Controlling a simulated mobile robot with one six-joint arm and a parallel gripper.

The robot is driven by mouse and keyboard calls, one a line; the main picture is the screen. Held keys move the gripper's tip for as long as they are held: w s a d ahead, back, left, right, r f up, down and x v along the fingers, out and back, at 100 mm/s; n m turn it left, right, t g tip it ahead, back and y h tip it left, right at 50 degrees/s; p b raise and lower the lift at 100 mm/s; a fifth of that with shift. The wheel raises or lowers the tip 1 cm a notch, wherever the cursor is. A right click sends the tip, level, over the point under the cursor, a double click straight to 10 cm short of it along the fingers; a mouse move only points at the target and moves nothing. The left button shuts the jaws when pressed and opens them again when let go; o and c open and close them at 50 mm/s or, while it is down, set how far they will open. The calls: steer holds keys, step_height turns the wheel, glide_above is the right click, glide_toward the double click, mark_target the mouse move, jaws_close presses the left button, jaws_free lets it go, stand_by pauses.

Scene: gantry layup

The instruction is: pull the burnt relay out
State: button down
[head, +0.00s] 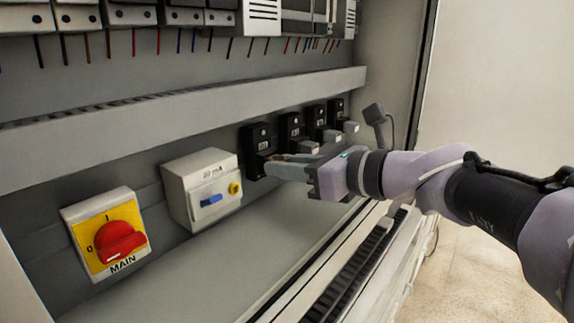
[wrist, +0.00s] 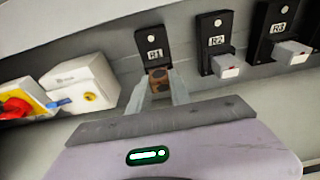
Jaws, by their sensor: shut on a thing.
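The burnt relay (wrist: 159,78), a small block with brown and dark scorch marks, is at the lower part of the black socket labelled R1 (wrist: 150,42) in the wrist view. My gripper (wrist: 160,90) is shut on it, one finger on each side. In the head view my gripper (head: 272,166) reaches in from the right to the leftmost black socket (head: 258,140), and the fingers mostly hide the relay. The relay appears to be against the socket; how deep it sits cannot be told.
Sockets R2 (wrist: 216,40) and R3 (wrist: 283,22) hold pale, clean relays to the right. A white box with a blue switch (head: 200,182) and a red main switch (head: 120,240) are to the left. A grey duct (head: 190,112) runs above.

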steer(key=shift+f+v, duration=0.2)
steer(key=shift+v, duration=0.95)
steer(key=shift+s+d, duration=0.1)
steer(key=shift+d, duration=0.05)
steer(key=shift+f+b+v, duration=0.15)
steer(key=shift+b+v, duration=0.05)
steer(key=shift+v, duration=0.65)
steer(key=shift+f+b+v, duration=0.2)
steer(key=shift+v, duration=0.65)
